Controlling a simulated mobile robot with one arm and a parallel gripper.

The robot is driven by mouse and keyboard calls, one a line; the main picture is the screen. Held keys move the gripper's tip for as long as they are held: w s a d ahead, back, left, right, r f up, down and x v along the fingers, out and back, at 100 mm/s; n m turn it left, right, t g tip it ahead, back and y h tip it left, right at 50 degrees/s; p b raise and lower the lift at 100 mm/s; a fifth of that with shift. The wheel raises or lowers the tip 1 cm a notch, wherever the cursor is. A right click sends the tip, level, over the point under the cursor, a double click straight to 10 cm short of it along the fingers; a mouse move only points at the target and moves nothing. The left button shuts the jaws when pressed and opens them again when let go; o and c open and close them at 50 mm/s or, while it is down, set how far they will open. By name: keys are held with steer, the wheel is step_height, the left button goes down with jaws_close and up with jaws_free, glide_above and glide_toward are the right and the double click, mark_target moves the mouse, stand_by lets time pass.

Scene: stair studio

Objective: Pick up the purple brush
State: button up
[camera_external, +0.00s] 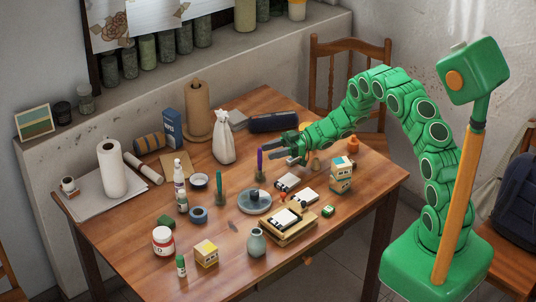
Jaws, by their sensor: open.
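A slim purple upright thing (259,162), which looks like the purple brush, stands on the wooden table (137,236) near its middle, with a dark lower end. My gripper (283,153) is just to its right, at about the height of its upper part, pointing left. Its jaws are open. A gap shows between them and the purple brush, and nothing shows in them. A similar green upright thing (220,186) stands to the left of the purple one.
A grey round dish (254,206) lies just in front of the purple brush. A white sack (223,140) and a dark blue brush-like roll (274,121) are behind. Small boxes (341,175) stand right. Bottles and tape crowd the left; the front right table area is clearer.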

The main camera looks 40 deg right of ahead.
mark_target(260, 168)
steer(key=shift+f+x, duration=0.2)
steer(key=shift+x, duration=1.05)
steer(key=shift+f+x, duration=0.25)
steer(key=shift+x, duration=1)
jaws_close()
